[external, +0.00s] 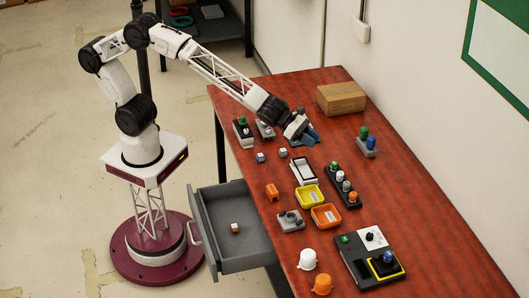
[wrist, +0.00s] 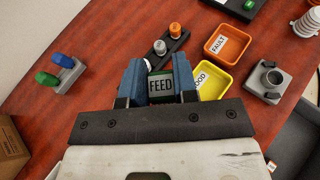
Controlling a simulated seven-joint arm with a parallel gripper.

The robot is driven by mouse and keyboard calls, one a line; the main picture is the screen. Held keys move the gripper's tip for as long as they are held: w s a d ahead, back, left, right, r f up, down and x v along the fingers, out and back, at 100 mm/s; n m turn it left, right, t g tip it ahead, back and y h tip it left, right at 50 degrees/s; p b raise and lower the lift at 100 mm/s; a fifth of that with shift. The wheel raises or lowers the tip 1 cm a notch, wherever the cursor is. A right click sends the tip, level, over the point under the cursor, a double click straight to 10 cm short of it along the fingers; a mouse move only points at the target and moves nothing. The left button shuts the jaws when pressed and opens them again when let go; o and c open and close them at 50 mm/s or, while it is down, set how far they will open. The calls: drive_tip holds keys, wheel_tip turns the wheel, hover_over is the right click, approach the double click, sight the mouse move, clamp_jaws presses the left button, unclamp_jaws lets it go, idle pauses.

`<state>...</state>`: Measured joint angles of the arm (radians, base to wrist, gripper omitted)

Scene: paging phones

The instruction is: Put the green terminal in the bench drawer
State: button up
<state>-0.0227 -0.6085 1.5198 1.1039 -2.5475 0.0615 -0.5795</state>
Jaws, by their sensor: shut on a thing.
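My gripper (external: 303,137) is over the far half of the red bench, with its blue fingers pointing down. In the wrist view the fingers (wrist: 161,85) are shut on a small dark green block marked FEED (wrist: 161,86), which I take to be the green terminal. In the external view the fingers hide most of it, and I cannot tell whether it touches the bench. The grey bench drawer (external: 196,208) is pulled open at the bench's left side, nearer the camera and lower than the gripper. A small orange and white cube (external: 235,228) lies in it.
A yellow tray (external: 309,196), an orange tray (external: 326,217) and a dark rack of knobs (external: 343,186) stand between gripper and near end. A cardboard box (external: 341,98) is behind the gripper. Two small cubes (external: 260,157) (external: 283,152) lie at its left.

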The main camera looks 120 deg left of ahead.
drive_tip(key=shift+a+f, duration=0.2)
drive_tip(key=shift+a, duration=0.2)
drive_tip(key=s+a+f+m+h, duration=0.1)
drive_tip(key=s+a+f, duration=0.3)
drive_tip(key=s+a+f+m+h, duration=0.1)
drive_tip(key=s+a+f+h, duration=0.1)
drive_tip(key=s+a+f, duration=0.1)
drive_tip(key=s+a+f+m+g+h, duration=0.1)
drive_tip(key=s+a+f+m, duration=0.1)
drive_tip(key=s+a+f, duration=0.2)
drive_tip(key=shift+s+a+f+h, duration=0.2)
drive_tip(key=shift+s+f, duration=0.35)
drive_tip(key=shift+s, duration=0.2)
drive_tip(key=shift+s+a+f+h, duration=0.15)
drive_tip(key=shift+s+f+h, duration=0.05)
drive_tip(key=shift+s+f, duration=0.45)
drive_tip(key=shift+s+a+f, duration=0.1)
drive_tip(key=shift+s, duration=0.4)
drive_tip(key=shift+w, duration=0.15)
hover_over(326, 162)
drive_tip(key=shift+f, duration=0.75)
drive_tip(key=shift+f, duration=1.7)
